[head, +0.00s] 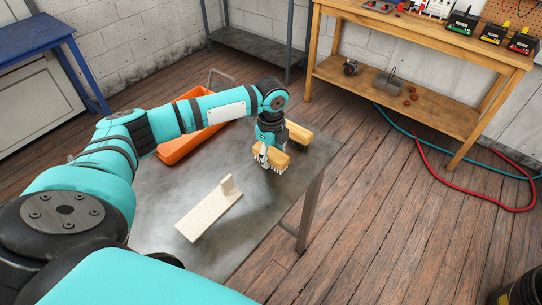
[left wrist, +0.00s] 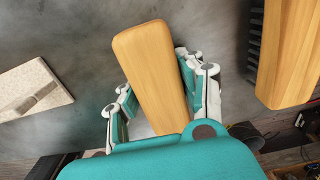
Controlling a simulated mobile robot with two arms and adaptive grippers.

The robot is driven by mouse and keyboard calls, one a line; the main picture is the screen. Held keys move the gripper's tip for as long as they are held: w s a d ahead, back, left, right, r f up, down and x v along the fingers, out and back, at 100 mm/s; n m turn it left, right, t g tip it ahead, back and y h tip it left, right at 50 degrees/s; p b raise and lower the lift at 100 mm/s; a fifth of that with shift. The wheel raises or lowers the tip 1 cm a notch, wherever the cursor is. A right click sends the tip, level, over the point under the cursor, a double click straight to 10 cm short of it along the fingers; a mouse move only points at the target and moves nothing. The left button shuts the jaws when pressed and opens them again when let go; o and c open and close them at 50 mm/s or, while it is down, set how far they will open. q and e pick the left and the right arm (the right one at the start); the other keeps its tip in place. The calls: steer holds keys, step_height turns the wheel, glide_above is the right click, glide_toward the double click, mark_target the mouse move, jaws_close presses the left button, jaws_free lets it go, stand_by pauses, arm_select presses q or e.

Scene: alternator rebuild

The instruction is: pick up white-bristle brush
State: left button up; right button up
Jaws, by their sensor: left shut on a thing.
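The white-bristle brush (head: 272,157) has a pale wooden block and light bristles that show below it in the head view. My left gripper (head: 264,156) is shut on it, with a finger on each side of the block. In the left wrist view the block (left wrist: 155,65) stands between the two fingers (left wrist: 158,100), and its bristles are hidden beneath. I cannot tell whether the bristles touch the table. A second wooden brush (head: 298,133) is just behind it; its bristles look dark in the left wrist view (left wrist: 285,55). My right gripper is not in view.
The grey metal table (head: 160,205) carries a beige board with an upright end (head: 208,212) and an orange tray (head: 178,148). A wooden workbench (head: 430,42) stands at the back right. A blue table (head: 35,38) is at the back left. Hoses (head: 440,185) lie on the floor.

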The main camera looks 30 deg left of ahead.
mark_target(271, 150)
arm_select(q)
steer(key=shift+w+r, duration=0.1)
steer(key=shift+r, duration=0.55)
step_height(271, 150, up, 2)
steer(key=shift+r+b, duration=0.1)
steer(key=shift+b, duration=0.4)
steer(key=s+d, duration=0.2)
steer(key=s, duration=0.2)
steer(key=s+d+r+b, duration=0.1)
steer(key=s+d, duration=0.2)
steer(key=s, duration=0.2)
steer(key=s+d, duration=0.2)
steer(key=s, duration=0.3)
steer(key=shift+s+d+r+b, duration=0.2)
steer(key=shift+d+r+b, duration=0.05)
steer(key=shift+b, duration=0.1)
